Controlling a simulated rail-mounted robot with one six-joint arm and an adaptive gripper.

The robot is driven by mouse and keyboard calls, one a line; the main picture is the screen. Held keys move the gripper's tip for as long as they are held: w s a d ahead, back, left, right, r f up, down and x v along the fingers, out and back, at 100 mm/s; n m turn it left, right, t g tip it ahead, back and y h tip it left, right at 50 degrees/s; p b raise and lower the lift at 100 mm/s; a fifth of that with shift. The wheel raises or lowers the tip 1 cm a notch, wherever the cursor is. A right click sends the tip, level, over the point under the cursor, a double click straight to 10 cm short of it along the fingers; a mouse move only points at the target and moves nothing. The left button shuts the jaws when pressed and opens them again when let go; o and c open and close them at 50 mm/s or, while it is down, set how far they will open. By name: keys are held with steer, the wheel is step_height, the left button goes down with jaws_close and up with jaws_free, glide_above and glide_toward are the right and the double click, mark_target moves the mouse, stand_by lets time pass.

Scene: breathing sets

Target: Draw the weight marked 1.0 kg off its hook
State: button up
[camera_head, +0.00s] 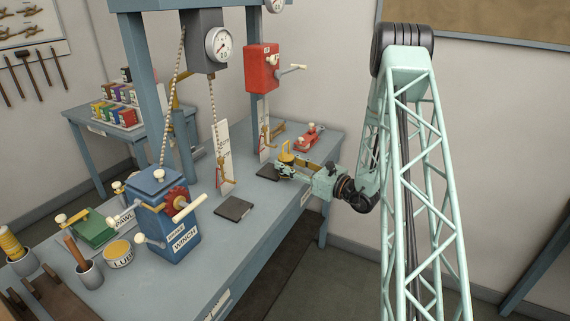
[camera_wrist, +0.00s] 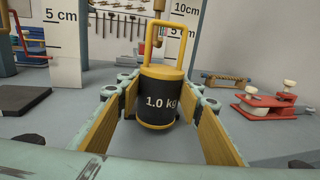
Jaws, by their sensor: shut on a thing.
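The weight marked 1.0 kg (camera_wrist: 158,104) is a black cylinder with yellow ends and a yellow loop handle, held upright. My gripper (camera_wrist: 160,112) is shut on it, with a tan-padded finger on each side. In the head view, my gripper (camera_head: 292,168) holds the weight's yellow top (camera_head: 287,157) above the bench. A brass hook (camera_wrist: 158,36) shows within the outline of the handle in the wrist view. In the head view, the handle appears a little right of the hanging hook (camera_head: 264,140); I cannot tell whether they touch.
A dark pad (camera_head: 268,172) lies below left of the weight. A white scale (camera_wrist: 205,45) stands behind. A red clamp-like device (camera_wrist: 268,103) sits to the right. The blue winch (camera_head: 168,222) and another dark pad (camera_head: 234,208) are farther left. Bare bench lies between.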

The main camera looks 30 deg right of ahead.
steer(key=shift+s+d+r, duration=0.1)
steer(key=shift+s+d, duration=0.2)
steer(key=shift+s, duration=0.2)
stand_by(0.3)
steer(key=shift+s+d+r, duration=0.1)
steer(key=shift+s+r, duration=0.05)
steer(key=shift+s+d+r+p, duration=0.25)
steer(key=shift+s+d+r, duration=0.1)
steer(key=shift+s+r, duration=0.25)
steer(key=shift+s+d+r+p, duration=0.2)
steer(key=shift+s+d+r, duration=0.15)
steer(key=shift+s+r, duration=0.25)
steer(key=shift+r, duration=0.15)
